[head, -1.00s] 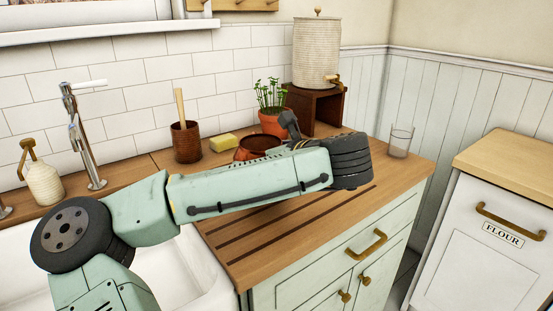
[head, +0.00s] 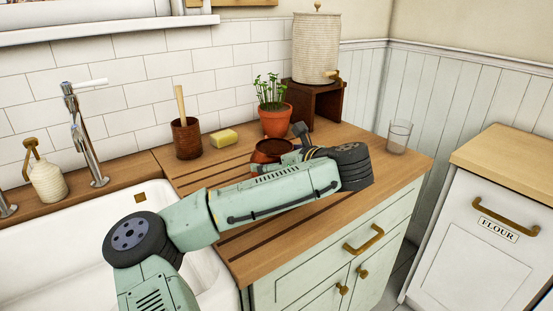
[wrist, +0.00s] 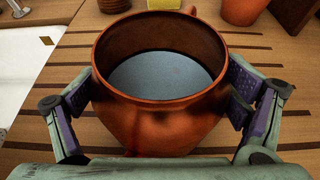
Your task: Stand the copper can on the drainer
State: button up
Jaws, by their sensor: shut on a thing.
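The copper can (wrist: 160,125) is a round, reddish-brown vessel with a wide open mouth and a grey-blue surface inside, seen from above in the wrist view. My gripper (wrist: 162,100) is shut on it, one finger against each side. In the head view the can (head: 271,149) shows only partly, behind my arm and gripper (head: 290,146). The can looks upright. The drainer (head: 240,243) is the grooved wooden worktop right of the sink, and the can is over its grooves (wrist: 270,48). Its base is hidden, so I cannot tell whether it touches the wood.
A potted plant (head: 274,120), yellow sponge (head: 223,139) and brown pot with a stick (head: 186,140) stand along the back. A drinking glass (head: 399,137) stands at the right end. The white sink (head: 85,240) is at left. The drainer's front is clear.

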jog(key=o, duration=1.7)
jog(key=shift+c, duration=0.2)
jog(key=shift+f, duration=0.1)
jog(key=shift+r, duration=0.2)
jog(key=shift+s+d+r, duration=0.3)
jog(key=shift+s+d, duration=0.05)
jog(key=b+v, duration=0.1)
jog(key=v, duration=1)
jog(key=shift+f+b, duration=0.25)
jog(key=shift+b, duration=0.05)
jog(key=shift+s, duration=0.1)
